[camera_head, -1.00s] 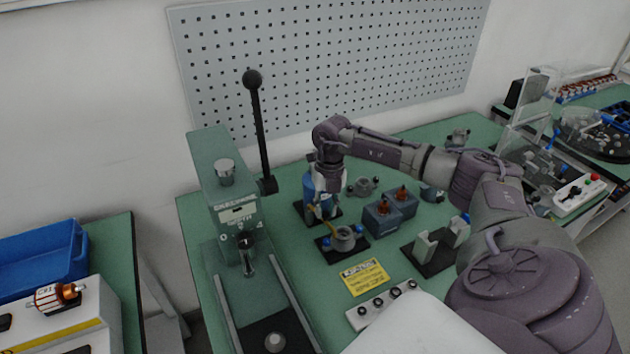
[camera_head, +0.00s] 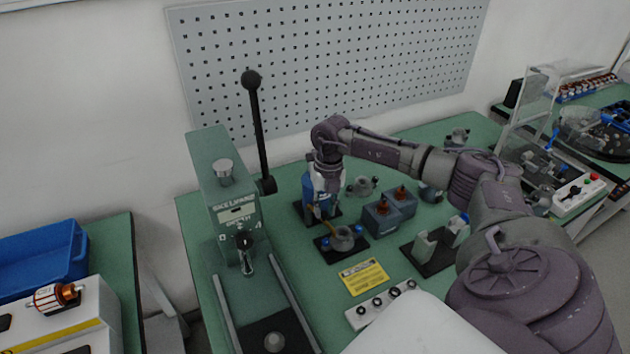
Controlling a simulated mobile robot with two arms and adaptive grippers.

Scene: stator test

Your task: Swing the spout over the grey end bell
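The grey end bell (camera_head: 343,240) sits on a small black base with blue knobs, in the middle of the green bench. The brass-coloured spout (camera_head: 318,214) comes from the blue dispenser (camera_head: 309,203), behind and left of the end bell. The spout's tip appears near the end bell's back left edge; I cannot tell whether it is over it. My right gripper (camera_head: 325,188) points down at the blue dispenser and hides part of it and of the spout. Its fingers are too small and covered to tell whether they are shut. My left gripper is not in view.
A green press (camera_head: 222,190) with a tall black lever stands left of the dispenser. Two grey-blue blocks (camera_head: 381,219) with copper-coloured parts stand right of the end bell. A yellow label (camera_head: 363,276) lies in front. A black fixture (camera_head: 430,262) stands at the right.

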